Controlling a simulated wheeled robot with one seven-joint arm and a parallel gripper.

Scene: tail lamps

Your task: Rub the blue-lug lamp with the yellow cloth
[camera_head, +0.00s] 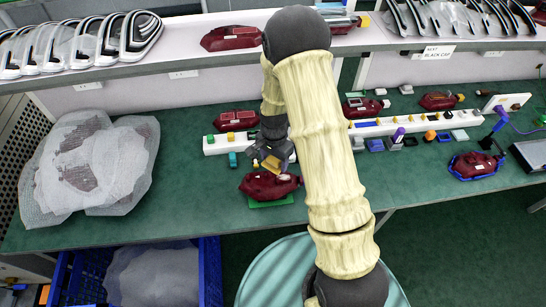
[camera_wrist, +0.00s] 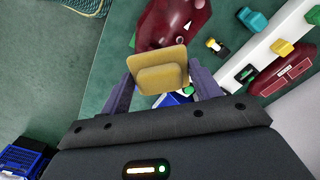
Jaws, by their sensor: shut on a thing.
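My gripper (camera_head: 272,158) is shut on the yellow cloth (camera_wrist: 162,68), a small tan-yellow pad. The cloth also shows in the head view (camera_head: 271,165), just above a dark red lamp (camera_head: 268,187) on a green pad (camera_head: 270,204). This lamp also shows beyond the cloth in the wrist view (camera_wrist: 172,20). A blue and white piece (camera_wrist: 172,99) shows partly behind the cloth; I cannot tell whether it is this lamp's lug. I cannot tell whether cloth and lamp touch. Another red lamp (camera_head: 474,165) at the right has blue around its edge.
Behind stands a white strip (camera_head: 215,145) with small coloured parts, and more red lamps (camera_head: 237,120), (camera_head: 440,100). A bubble-wrapped bundle (camera_head: 92,165) lies at the left of the green bench (camera_head: 190,215). A blue crate (camera_head: 210,270) sits below. The bench right of my arm is partly clear.

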